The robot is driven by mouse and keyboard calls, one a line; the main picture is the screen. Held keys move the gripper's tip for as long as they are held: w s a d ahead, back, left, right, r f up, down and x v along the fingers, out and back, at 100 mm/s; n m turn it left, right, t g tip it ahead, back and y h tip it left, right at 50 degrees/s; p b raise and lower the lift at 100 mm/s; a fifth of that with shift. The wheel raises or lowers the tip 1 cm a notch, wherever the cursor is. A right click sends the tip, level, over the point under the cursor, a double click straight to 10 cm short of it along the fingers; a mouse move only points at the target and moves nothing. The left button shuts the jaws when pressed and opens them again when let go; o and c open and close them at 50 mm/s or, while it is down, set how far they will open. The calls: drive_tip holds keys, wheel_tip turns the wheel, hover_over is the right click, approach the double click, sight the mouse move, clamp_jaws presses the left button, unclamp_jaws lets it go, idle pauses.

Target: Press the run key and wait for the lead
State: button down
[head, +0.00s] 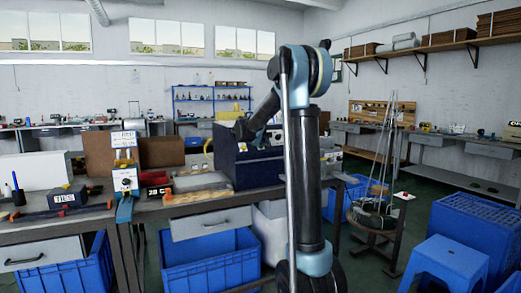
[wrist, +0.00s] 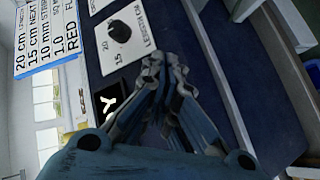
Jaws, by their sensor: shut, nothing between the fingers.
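A dark blue machine (head: 262,172) stands on the bench in the head view, partly behind my arm. My gripper (wrist: 152,68) is shut and empty, its fingertips over the machine's panel; whether they touch it I cannot tell. In the wrist view, a white plate (wrist: 133,52) on the panel bears a black knob (wrist: 119,31) and length figures in cm. A black square with a white mark (wrist: 109,101) is left of the fingers. I cannot make out which part is the run key, and I see no lead clearly.
A white card (wrist: 47,38) lists lengths, strip and RED beside the panel. In the head view, blue crates (head: 210,265) stand under the bench, and a blue stool (head: 447,262) is at right. A small white device (head: 125,180) and brown boxes (head: 162,152) stand left of the machine.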

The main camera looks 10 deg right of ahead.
drive_tip(key=shift+w+f, duration=0.1)
idle(0.3)
drive_tip(key=shift+w+a+f, duration=0.1)
drive_tip(key=shift+w, duration=0.05)
